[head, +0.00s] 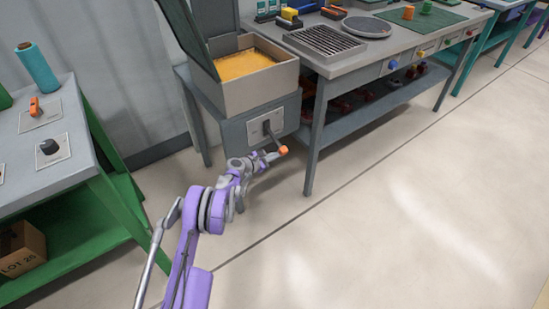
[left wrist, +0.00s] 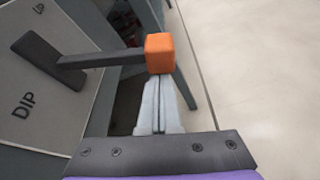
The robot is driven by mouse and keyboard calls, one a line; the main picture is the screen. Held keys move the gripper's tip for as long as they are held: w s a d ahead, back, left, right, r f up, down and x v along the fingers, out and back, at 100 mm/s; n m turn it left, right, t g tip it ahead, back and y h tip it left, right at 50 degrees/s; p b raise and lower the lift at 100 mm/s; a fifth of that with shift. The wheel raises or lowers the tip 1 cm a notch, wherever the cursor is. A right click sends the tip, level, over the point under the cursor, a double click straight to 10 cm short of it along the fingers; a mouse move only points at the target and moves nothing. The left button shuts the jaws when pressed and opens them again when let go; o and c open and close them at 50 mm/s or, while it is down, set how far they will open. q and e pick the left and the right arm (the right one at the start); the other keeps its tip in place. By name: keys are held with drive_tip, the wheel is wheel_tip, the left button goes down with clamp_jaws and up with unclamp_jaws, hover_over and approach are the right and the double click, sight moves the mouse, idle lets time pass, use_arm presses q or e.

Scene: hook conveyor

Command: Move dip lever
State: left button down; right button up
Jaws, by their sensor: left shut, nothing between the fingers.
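The dip lever is a dark bar with an orange knob (head: 283,150) at its end. It sticks out from a grey plate (head: 262,128) on the front of the grey tank. In the left wrist view the plate reads "DIP", and the orange knob (left wrist: 160,53) stands at the end of the dark bar (left wrist: 115,59). My left gripper (head: 270,156) is shut and empty. In the left wrist view its closed fingertips (left wrist: 158,82) are right at the underside of the knob; I cannot tell whether they touch. My right gripper is not in view.
The tank (head: 250,90) holds orange-yellow liquid and has a raised lid. A grey workbench (head: 345,60) with a rack and round plate stands to its right. A green-framed table (head: 75,175) with switches stands at left. The floor at right is clear.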

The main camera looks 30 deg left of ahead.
sight(278, 145)
use_arm(q)
wheel_tip(278, 145, up, 12)
drive_tip(key=n+g+h+b, duration=0.1)
drive_tip(key=n+h, duration=0.2)
drive_tip(key=n, duration=0.4)
drive_tip(key=shift+d+h, duration=0.2)
drive_tip(key=shift+h, duration=0.2)
drive_tip(key=shift+a+r, duration=0.1)
drive_tip(key=shift+r, duration=0.05)
wheel_tip(278, 145, down, 4)
drive_tip(key=s+d+b, duration=0.2)
drive_tip(key=p+v, duration=0.1)
drive_tip(key=v, duration=0.8)
drive_tip(key=shift+w+a+r, duration=0.15)
drive_tip(key=shift+a+r, duration=0.05)
drive_tip(key=shift+r, duration=0.15)
